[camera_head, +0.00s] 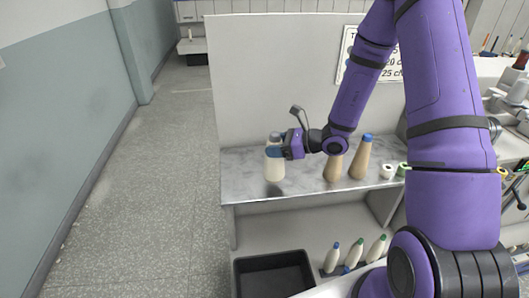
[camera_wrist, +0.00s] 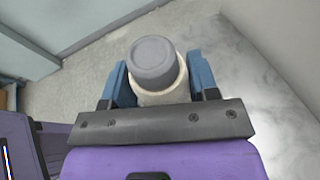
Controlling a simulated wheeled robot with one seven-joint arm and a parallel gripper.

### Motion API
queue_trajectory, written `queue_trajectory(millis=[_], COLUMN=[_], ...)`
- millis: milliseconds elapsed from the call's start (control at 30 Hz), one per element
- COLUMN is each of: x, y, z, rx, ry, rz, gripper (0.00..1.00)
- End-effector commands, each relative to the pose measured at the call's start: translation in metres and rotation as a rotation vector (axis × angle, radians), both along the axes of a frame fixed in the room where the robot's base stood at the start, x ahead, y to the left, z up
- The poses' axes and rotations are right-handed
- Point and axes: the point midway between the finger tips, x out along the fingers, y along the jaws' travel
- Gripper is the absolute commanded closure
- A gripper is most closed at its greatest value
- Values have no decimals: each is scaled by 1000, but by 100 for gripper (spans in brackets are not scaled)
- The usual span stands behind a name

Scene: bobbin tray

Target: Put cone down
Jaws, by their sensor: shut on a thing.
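A cream-white cone (camera_head: 274,171) with a grey top is upright at the left end of the grey marbled counter (camera_head: 240,172). My gripper (camera_head: 275,152) has its blue fingers shut around the cone's upper part. The wrist view shows the cone (camera_wrist: 163,88) from above, its grey round cap between the two blue fingers (camera_wrist: 160,82). Its base is over the counter near the left edge, with a dark patch just below it. I cannot tell whether the base touches the counter.
Two tan cones stand to the right, one blue-topped (camera_head: 360,160), one partly hidden (camera_head: 333,170) behind my wrist. A white spool (camera_head: 387,171) and a green one (camera_head: 402,169) are further right. Below are a black bin (camera_head: 240,275) and several white cones (camera_head: 332,259). A panel (camera_head: 270,80) backs the counter.

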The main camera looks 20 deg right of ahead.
Motion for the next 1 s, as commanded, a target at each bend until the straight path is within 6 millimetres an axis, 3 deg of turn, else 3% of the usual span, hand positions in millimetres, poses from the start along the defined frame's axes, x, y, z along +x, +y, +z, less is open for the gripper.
queue_trajectory(millis=[100,300,700,1000], x=[16,30,30,30], y=[17,30,30,30], z=[-2,-4,-39,-40], rx=[1,2,1,1], ry=[-1,0,2,1], rz=[2,1,-1,0], gripper=[84,84,84,84])
